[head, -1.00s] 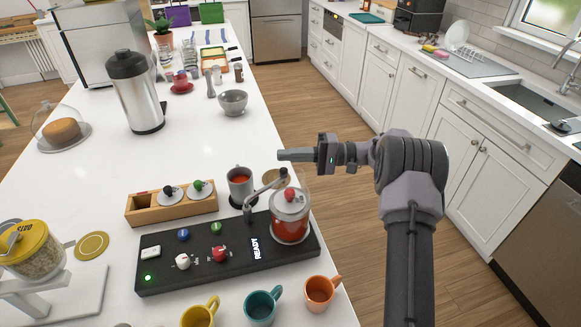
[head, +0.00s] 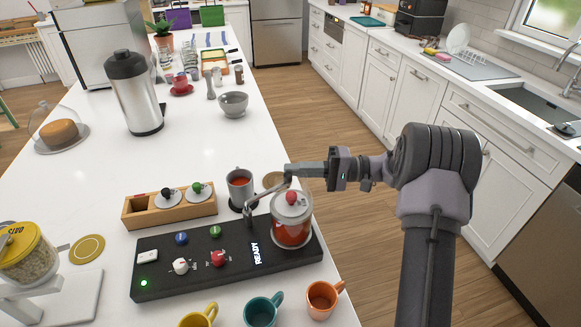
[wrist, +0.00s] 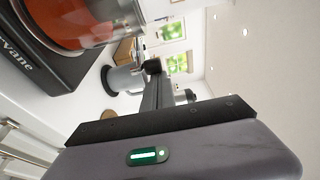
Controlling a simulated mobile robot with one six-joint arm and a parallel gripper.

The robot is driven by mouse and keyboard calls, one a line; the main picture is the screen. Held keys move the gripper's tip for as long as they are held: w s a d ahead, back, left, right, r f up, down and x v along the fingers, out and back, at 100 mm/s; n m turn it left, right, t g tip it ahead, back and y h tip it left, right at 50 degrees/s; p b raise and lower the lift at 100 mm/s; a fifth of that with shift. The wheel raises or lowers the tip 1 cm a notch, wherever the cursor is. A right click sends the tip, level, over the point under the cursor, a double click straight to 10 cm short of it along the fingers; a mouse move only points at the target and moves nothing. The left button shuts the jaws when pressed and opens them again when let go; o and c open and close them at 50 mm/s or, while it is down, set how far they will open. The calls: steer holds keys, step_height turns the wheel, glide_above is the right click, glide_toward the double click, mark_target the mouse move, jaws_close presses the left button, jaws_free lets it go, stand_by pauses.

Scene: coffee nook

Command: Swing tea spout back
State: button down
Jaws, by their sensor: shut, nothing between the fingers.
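The tea brewer has a black base (head: 200,267) with a glass jar of red tea (head: 292,232) at its right end; both also show at the upper left in the wrist view (wrist: 75,22). A grey mug of red tea (head: 240,188) stands behind the base, left of the spout.
A wooden box with jars (head: 170,208) stands behind the brewer at left. Yellow, teal (head: 262,309) and orange cups (head: 322,299) stand in front. A round tan coaster (head: 273,179) lies behind the spout. The counter's right edge runs close beside the jar; open floor lies beyond.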

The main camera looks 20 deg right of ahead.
steer(key=shift+s+f, duration=0.2)
steer(key=shift+f, duration=0.1)
steer(key=p+v, duration=0.3)
steer(key=v, duration=1.4)
steer(key=s+a+r+g+h, duration=0.2)
steer(key=s+a+r+h, duration=0.15)
steer(key=a, duration=0.25)
steer(key=s+a+r+n+g+h, duration=0.1)
steer(key=s+a+r+h, duration=0.1)
steer(key=s+a+r, duration=0.3)
steer(key=s+a+r+g+h, duration=0.1)
steer(key=a+r+g+h, duration=0.15)
steer(key=a, duration=0.45)
steer(key=s+a+m+t+h, duration=0.1)
steer(key=s+a+t+h, duration=0.1)
steer(key=s, duration=0.6)
steer(key=s+a+f+m+t+h, duration=0.1)
steer(key=s+a+t+h, duration=0.2)
steer(key=s+t+h, duration=0.2)
steer(key=s, duration=0.3)
steer(key=shift+a+f, duration=0.2)
steer(key=shift+a, duration=0.1)
